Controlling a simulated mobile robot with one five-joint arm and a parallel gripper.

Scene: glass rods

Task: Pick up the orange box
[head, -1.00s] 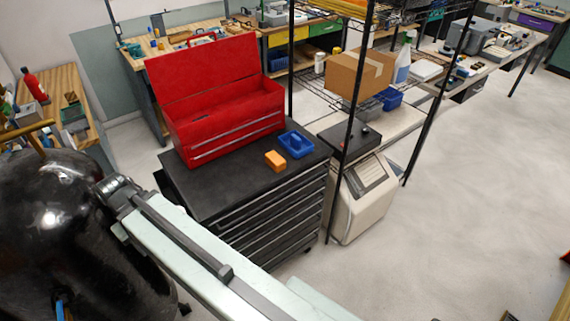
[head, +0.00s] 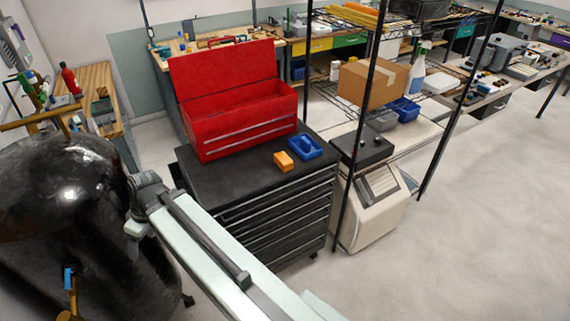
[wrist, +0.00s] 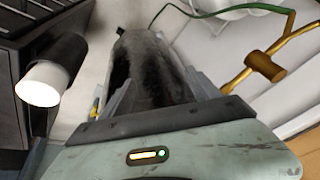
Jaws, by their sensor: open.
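The orange box (head: 284,161) is a small block on the black top of the drawer cabinet (head: 215,185), near its right side. It is not in the wrist view. My arm reaches left in the head view, its end in front of the shiny black tank, well left of the box. In the wrist view my gripper (wrist: 158,85) is open, its fingers apart and nothing held between them. Dark tank surface shows beyond the fingers.
A blue caddy (head: 306,147) sits just behind and right of the box. The open red toolbox (head: 240,125) stands behind it. The black tank (head: 70,220) is close on the left. A wire shelf with black posts (head: 357,130) stands right of the cabinet. Floor at right is clear.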

